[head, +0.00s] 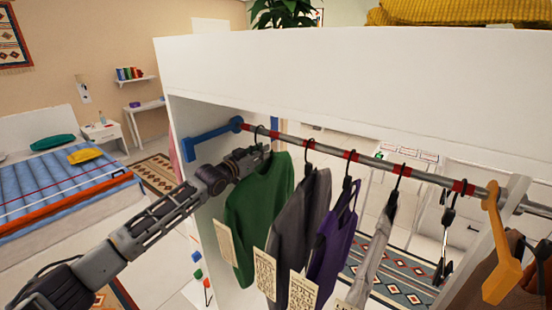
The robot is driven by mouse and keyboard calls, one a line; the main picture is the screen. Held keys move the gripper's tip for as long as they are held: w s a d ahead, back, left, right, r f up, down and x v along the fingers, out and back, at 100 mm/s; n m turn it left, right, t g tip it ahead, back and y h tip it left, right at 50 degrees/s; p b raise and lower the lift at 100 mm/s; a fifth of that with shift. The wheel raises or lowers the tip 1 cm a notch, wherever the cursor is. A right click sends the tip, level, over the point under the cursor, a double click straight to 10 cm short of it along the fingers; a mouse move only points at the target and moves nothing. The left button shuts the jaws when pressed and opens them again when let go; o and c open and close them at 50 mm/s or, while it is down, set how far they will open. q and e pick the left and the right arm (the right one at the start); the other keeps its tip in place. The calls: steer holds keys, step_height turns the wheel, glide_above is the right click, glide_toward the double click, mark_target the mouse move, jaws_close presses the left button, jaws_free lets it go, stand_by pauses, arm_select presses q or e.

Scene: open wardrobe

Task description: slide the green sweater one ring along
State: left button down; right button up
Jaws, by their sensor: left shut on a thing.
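The green sweater (262,208) hangs at the left end of the rail (330,149). Its dark hanger hook (257,131) is over the rail between the red ring (237,124) by the blue bracket and the red ring (274,134) to its right. My left gripper (251,160) is shut at the top of the sweater, on its hanger just below the hook. The fingertips are small and partly hidden against the hanger. A paper tag hangs from the sweater's lower left. My right gripper is not in view.
A dark grey garment (303,215), a purple top (333,239) and a pale garment (372,258) hang to the right, hooks close to red rings. A blue bracket (212,133) is left; an orange bracket (500,243) and brown clothes are right. A white panel (350,85) is above.

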arm_select(q)
steer(key=shift+w+a+r, duration=0.1)
steer(key=shift+w+a, duration=0.7)
steer(key=shift+a, duration=0.3)
steer(key=shift+w+a, duration=0.8)
steer(key=shift+a, duration=0.3)
steer(key=c, duration=1.3)
jaws_free()
steer(key=shift+w, duration=0.1)
steer(key=shift+a+f, duration=0.1)
steer(key=shift+f, duration=0.15)
steer(key=shift+s, duration=0.2)
